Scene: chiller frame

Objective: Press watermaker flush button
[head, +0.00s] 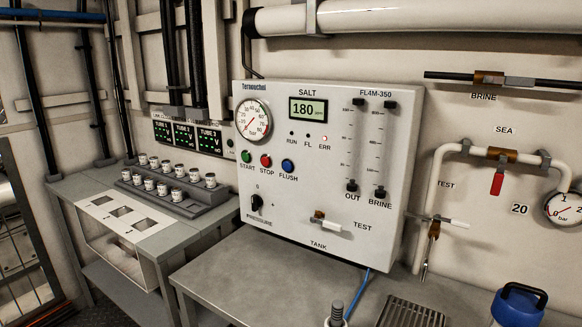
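The watermaker panel (320,215) is a white box on the wall above a grey bench. Its blue flush button (288,166) sits right of the red stop button (266,160) and the green start button (246,156). A round pressure gauge (253,120) is at the panel's upper left. Nothing covers the buttons. Neither of my grippers shows in the head view.
The grey bench (240,285) is mostly bare, with a metal grate (410,313) and a blue-lidded container (518,307) at the right. A test valve handle (328,224) sticks out low on the panel. A rack of small cups (172,188) stands on the left table.

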